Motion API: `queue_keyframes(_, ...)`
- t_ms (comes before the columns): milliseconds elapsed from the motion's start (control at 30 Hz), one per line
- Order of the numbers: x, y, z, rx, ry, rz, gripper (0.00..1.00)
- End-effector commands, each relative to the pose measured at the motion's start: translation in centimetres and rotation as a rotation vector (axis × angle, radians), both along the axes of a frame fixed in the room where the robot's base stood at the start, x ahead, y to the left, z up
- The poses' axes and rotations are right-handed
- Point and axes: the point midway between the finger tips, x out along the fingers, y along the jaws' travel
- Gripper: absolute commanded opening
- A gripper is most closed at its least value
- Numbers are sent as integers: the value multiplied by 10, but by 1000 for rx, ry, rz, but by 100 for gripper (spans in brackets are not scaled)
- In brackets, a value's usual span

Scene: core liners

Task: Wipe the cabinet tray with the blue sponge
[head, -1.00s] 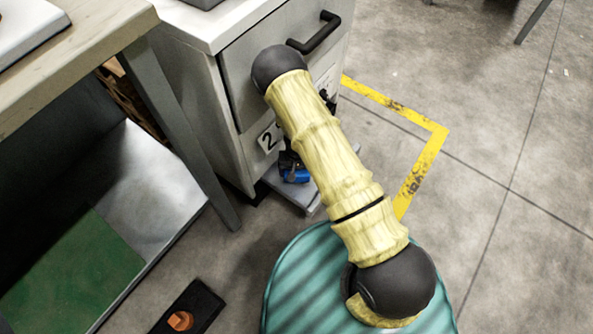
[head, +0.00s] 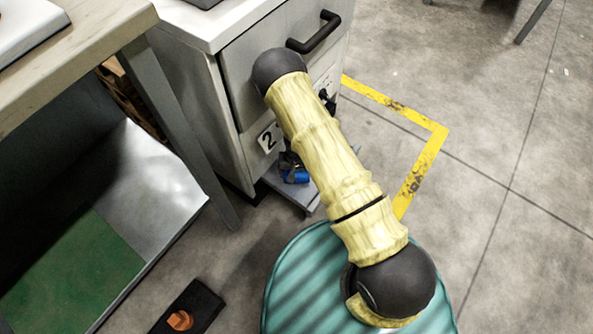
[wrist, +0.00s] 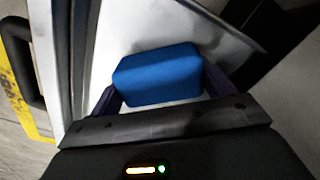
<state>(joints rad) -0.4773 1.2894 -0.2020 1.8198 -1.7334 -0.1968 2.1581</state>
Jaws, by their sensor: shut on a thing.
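The blue sponge (wrist: 158,75) is held between the two fingers of my gripper (wrist: 161,90) in the wrist view. In the head view the sponge (head: 295,175) shows as a small blue patch low at the cabinet front, partly behind my arm. The grey cabinet tray (head: 291,197) sticks out low from the cabinet there, under the sponge. In the wrist view a pale flat surface, apparently the tray (wrist: 140,27), lies behind the sponge. I cannot tell whether the sponge touches it. My gripper in the head view (head: 290,164) is mostly hidden by my arm.
The white cabinet (head: 200,110) has a black handle (head: 315,33) and a label "2" (head: 269,138). A workbench (head: 85,45) with a metal leg stands close on the left. A black piece with an orange part (head: 180,319) lies lower left. Floor right of the yellow line (head: 420,170) is clear.

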Motion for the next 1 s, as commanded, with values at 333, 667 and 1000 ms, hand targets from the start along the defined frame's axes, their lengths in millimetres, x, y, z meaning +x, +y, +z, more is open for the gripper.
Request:
queue_keyframes(333, 0, 0, -6, 0, 0, -2, 63)
queue_keyframes(667, 0, 0, -10, 0, -1, 0, 63)
queue_keyframes(1000, 9, -7, -6, -1, -1, -1, 63)
